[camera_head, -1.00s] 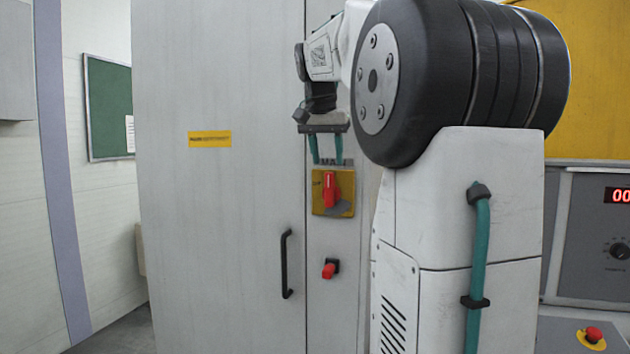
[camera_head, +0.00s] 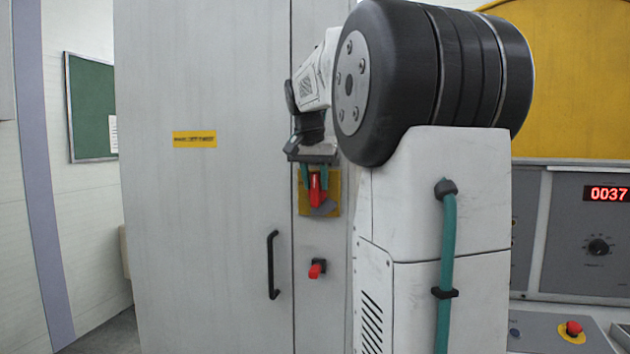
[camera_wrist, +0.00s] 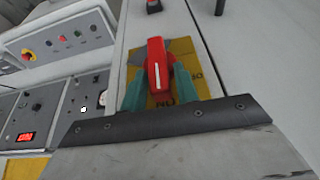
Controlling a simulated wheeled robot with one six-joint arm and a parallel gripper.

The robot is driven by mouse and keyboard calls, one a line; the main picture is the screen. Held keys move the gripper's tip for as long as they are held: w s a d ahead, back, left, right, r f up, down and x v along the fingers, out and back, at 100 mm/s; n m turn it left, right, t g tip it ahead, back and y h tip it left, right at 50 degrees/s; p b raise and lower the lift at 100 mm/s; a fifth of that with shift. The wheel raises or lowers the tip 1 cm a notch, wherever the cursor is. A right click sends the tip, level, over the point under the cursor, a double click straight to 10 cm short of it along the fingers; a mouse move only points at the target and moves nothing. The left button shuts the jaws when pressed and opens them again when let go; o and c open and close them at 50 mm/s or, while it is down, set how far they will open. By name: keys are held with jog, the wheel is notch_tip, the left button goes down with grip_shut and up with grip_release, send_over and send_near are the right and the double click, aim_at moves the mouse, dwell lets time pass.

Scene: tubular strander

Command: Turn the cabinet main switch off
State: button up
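The main switch is a red handle (camera_head: 316,188) standing upright on a yellow plate (camera_head: 333,204) on the grey cabinet. In the wrist view the red handle (camera_wrist: 158,66) lies between my two green fingers, and the yellow plate (camera_wrist: 199,80) shows lettering partly hidden by my gripper. My gripper (camera_head: 314,184) is in front of the plate from above, with one finger on each side of the handle. The fingers look open; whether either touches the handle I cannot tell. My gripper also shows in the wrist view (camera_wrist: 161,72).
A smaller red knob (camera_head: 316,269) sits below the switch. A black door handle (camera_head: 273,264) is to its left. A control panel with a lit display (camera_head: 606,193) and a red button (camera_head: 573,328) stands at the right.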

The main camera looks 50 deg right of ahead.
aim_at(301, 196)
jog(key=shift+w+f+g, duration=0.1)
jog(key=shift+f+g, duration=0.05)
jog(key=shift+g, duration=0.15)
jog(key=g, duration=0.1)
jog(key=w+g+h, duration=0.1)
jog(key=g, duration=0.1)
jog(key=n+g+h, duration=0.1)
jog(key=shift+w+a+f, duration=0.35)
jog(key=shift+a+f, duration=0.05)
jog(key=g, duration=0.1)
jog(key=f+n+g+h, duration=0.1)
jog(key=g, duration=0.1)
jog(key=w+g+h, duration=0.1)
jog(key=g, duration=0.1)
jog(key=shift+w+a+f+n, duration=0.1)
jog(key=shift+a+f+n, duration=0.05)
jog(key=shift+a+n, duration=0.15)
jog(key=g+h, duration=0.1)
jog(key=f+g+h, duration=0.1)
jog(key=shift+w+n+g, duration=0.2)
jog(key=shift+n+g, duration=0.1)
jog(key=shift+n, duration=0.1)
jog(key=shift+f+n+g+h, duration=0.3)
jog(key=shift+g+h, duration=0.3)
jog(key=shift+g, duration=0.05)
jog(key=shift+f+n+g+h, duration=0.25)
jog(key=shift+n+g+h, duration=0.05)
jog(key=shift+g+h, duration=0.35)
